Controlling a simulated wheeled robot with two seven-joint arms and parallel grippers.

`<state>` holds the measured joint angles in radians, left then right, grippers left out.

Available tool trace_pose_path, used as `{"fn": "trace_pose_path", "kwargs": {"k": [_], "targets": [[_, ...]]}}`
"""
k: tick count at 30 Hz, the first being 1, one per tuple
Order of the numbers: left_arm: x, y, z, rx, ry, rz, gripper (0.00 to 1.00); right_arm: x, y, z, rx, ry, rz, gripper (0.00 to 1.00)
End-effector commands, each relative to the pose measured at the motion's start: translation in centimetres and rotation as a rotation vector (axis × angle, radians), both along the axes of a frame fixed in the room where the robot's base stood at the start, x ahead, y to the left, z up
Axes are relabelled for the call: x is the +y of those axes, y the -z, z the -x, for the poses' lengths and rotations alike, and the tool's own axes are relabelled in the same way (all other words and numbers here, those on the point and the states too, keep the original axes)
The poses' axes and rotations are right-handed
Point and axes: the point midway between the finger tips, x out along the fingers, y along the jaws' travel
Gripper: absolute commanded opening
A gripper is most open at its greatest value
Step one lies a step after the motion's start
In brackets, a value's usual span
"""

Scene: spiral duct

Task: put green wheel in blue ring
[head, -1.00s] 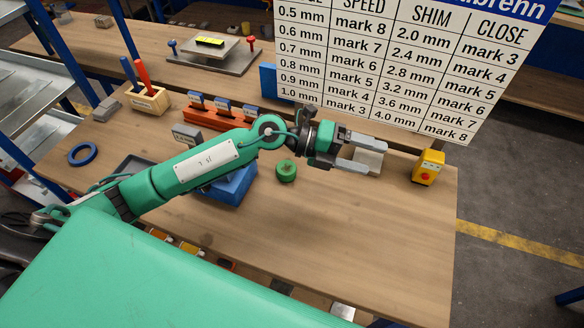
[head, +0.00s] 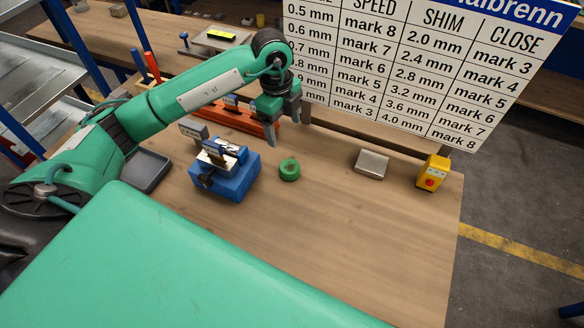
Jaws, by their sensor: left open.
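The green wheel (head: 289,171) lies flat on the wooden table, right of a blue fixture. My left gripper (head: 287,122) is open and empty, its fingers pointing down. In the picture it is above the green wheel, with a clear gap between them. The blue ring does not show now; my left arm crosses the left part of the table where it was seen before. My right gripper is not in view.
The blue fixture (head: 228,177) carries a metal piece. A grey tray (head: 150,169) lies left of it. A grey block (head: 371,163) and a yellow box with a red button (head: 432,173) stand at the right. A large chart (head: 425,65) hangs behind. The table's front middle is clear.

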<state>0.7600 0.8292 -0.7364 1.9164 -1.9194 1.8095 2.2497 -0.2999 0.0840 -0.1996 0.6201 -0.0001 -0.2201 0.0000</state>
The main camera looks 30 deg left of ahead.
Motion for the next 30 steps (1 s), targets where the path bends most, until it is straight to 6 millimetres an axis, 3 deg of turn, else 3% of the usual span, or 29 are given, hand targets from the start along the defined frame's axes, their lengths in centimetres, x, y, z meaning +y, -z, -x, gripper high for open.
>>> {"fn": "trace_pose_path", "kwargs": {"k": [12,20,30], "targets": [[-0.9,7.0,0.3,0.005,-0.001,0.001,0.77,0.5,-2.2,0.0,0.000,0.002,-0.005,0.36],[-1.2,8.7,0.5,0.005,0.000,0.001,0.77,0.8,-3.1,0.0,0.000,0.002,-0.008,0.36],[-1.9,12.8,1.0,0.004,-0.001,0.001,0.77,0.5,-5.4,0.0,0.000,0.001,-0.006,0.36]]}}
